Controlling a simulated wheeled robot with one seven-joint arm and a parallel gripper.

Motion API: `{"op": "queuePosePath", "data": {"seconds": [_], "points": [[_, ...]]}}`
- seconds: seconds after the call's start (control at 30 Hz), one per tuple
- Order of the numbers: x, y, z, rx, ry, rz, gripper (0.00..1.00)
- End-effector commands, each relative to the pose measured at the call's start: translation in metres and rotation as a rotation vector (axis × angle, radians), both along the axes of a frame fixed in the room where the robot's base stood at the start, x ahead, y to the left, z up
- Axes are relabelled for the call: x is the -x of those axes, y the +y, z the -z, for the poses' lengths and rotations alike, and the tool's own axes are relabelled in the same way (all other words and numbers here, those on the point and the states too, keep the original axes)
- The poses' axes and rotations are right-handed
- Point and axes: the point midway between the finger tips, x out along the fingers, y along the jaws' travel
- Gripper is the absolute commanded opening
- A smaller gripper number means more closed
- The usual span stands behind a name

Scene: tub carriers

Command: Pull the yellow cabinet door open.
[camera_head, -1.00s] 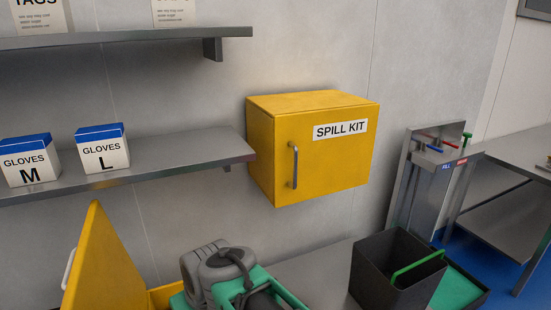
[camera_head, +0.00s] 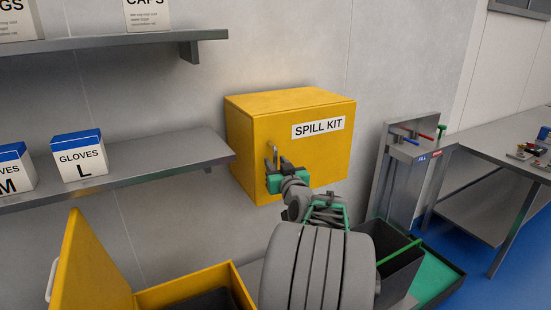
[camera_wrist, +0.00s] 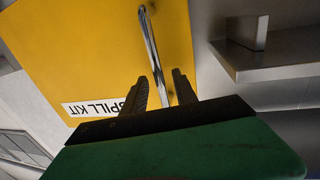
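The yellow cabinet (camera_head: 250,150) labelled SPILL KIT is fixed to the wall, and its door (camera_head: 325,160) is closed. Its vertical metal handle (camera_head: 268,152) is on the left side of the door. My gripper (camera_head: 279,166) is at the handle's lower part and hides some of it in the head view. In the wrist view the handle (camera_wrist: 151,45) runs down between the two dark fingers of my gripper (camera_wrist: 167,85). The fingers are apart, with space on both sides of the bar. The cabinet front also fills the upper left there (camera_wrist: 80,45).
A grey shelf (camera_head: 130,168) with glove boxes (camera_head: 78,157) ends just left of the cabinet. An open yellow box (camera_head: 190,285) stands below at left. A dark bin (camera_head: 395,262) and a steel bench (camera_head: 490,145) are at right.

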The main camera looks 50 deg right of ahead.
Motion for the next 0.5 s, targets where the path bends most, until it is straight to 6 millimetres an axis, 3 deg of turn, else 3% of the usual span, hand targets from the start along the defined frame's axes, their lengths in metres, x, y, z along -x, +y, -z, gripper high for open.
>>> {"op": "queuePosePath", "data": {"seconds": [0.1,0.33,0.5], "points": [[-0.0095,-0.0045,-0.0006,0.000,0.000,-0.001,0.34],[-0.0104,-0.0051,0.0002,0.001,0.000,0.000,0.34],[-0.0104,-0.0050,0.0003,0.000,0.000,0.000,0.21]]}}
